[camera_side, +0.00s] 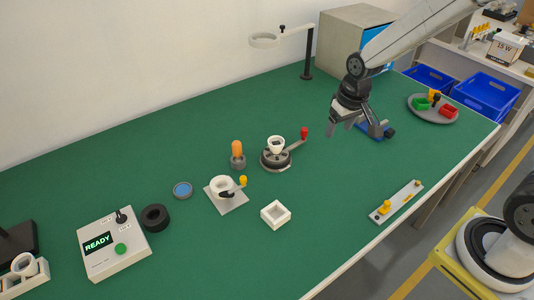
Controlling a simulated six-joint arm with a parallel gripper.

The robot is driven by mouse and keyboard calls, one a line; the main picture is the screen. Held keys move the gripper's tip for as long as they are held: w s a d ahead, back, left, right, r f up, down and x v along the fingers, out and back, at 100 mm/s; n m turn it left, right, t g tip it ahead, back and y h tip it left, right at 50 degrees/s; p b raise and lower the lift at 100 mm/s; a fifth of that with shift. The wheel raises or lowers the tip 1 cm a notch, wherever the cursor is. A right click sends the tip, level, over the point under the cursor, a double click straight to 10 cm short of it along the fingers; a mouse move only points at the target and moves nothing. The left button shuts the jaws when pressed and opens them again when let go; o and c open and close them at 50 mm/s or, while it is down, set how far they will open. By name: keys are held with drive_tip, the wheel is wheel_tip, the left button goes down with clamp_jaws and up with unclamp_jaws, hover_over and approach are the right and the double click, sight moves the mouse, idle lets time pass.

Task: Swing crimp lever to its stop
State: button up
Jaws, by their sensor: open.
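A round dark fixture (268,163) stands near the middle of the green table and holds a white cup-like part (276,144). A lever with a red knob (304,132) reaches from this fixture toward the back right; it looks like the crimp lever. My gripper (354,131) is open and empty, pointing down to the right of the red knob and clearly apart from it. How high it hangs above the table is hard to tell. A blue item with a dark end (375,132) is partly hidden behind the gripper.
Left of the fixture are an orange bulb-like part (237,149) and a plate with a white ring and yellow knob (222,188). In front are a white square tray (275,214) and a yellow-knobbed rail (400,202). A control box (112,243) reads READY. A lamp (307,65) stands behind.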

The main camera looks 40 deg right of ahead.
drive_tip(key=w+d+f+m, duration=0.1)
drive_tip(key=w+d+f, duration=0.2)
drive_tip(key=w, duration=0.8)
drive_tip(key=m+g, duration=0.2)
hover_over(304, 129)
wheel_tip(304, 129, down, 6)
drive_tip(key=shift+d+f, duration=0.1)
drive_tip(key=shift+d, duration=0.05)
drive_tip(key=shift+f, duration=0.1)
drive_tip(key=shift+f, duration=3.8)
clamp_jaws()
